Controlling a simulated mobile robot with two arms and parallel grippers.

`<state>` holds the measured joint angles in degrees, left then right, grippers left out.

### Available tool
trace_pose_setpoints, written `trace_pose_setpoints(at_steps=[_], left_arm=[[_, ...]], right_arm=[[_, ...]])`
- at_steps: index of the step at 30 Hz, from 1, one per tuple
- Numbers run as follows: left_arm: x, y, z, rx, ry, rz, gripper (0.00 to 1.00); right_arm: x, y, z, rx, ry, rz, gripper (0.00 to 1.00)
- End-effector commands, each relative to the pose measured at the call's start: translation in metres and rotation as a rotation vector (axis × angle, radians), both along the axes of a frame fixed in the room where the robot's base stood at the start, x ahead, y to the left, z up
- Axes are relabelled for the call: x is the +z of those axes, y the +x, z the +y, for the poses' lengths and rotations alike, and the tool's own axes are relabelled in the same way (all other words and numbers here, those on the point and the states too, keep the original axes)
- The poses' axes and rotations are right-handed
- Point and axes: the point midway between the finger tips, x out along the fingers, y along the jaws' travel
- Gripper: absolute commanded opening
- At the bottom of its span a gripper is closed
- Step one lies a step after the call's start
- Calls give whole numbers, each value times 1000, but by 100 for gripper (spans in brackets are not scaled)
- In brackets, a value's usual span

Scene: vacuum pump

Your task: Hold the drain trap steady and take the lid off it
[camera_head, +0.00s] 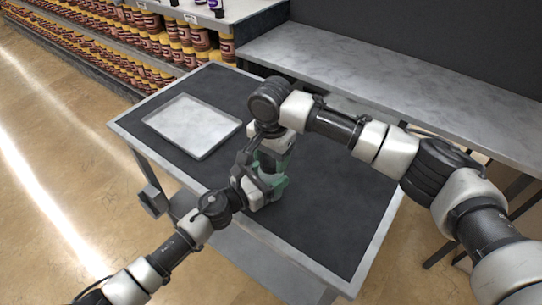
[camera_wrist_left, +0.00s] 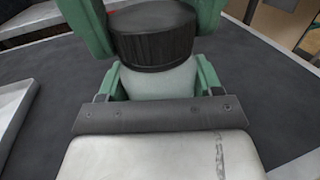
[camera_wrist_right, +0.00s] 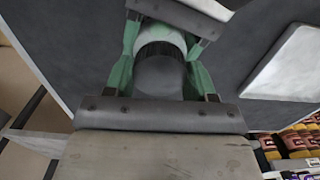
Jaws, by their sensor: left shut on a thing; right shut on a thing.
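The drain trap stands upright, with a pale body (camera_wrist_left: 158,82) and a dark ribbed lid (camera_wrist_left: 153,36) on top in the left wrist view. My left gripper (camera_head: 268,187) is shut on the pale body from the side, with green fingers on both sides of it. My right gripper (camera_head: 273,155) comes from above and is shut on the lid; in the right wrist view its green fingers flank the dark lid (camera_wrist_right: 160,76). In the head view the trap is mostly hidden by my grippers. I see no clear gap between lid and body.
The dark-topped table (camera_head: 330,205) is clear around the trap. A pale metal tray (camera_head: 192,125) lies on its far left part. A long grey counter (camera_head: 390,75) runs behind, and shelves of jars (camera_head: 150,40) stand at the back left.

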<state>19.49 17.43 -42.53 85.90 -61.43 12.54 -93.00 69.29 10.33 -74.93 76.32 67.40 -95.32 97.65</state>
Motion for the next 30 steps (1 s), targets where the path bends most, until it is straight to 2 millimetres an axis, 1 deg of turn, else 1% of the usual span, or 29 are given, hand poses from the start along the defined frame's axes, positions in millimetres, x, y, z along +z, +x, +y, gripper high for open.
trace_pose_setpoints(at_steps=[2, 5, 30], left_arm=[[-2, -1, 0, -1, 2, 3, 0], [-2, -1, 0, -1, 2, 3, 0], [-2, -1, 0, -1, 2, 3, 0]], right_arm=[[0, 0, 0, 50, 0, 0, 27], [0, 0, 0, 198, 0, -1, 27], [2, 1, 0, 1999, -5, -1, 26]])
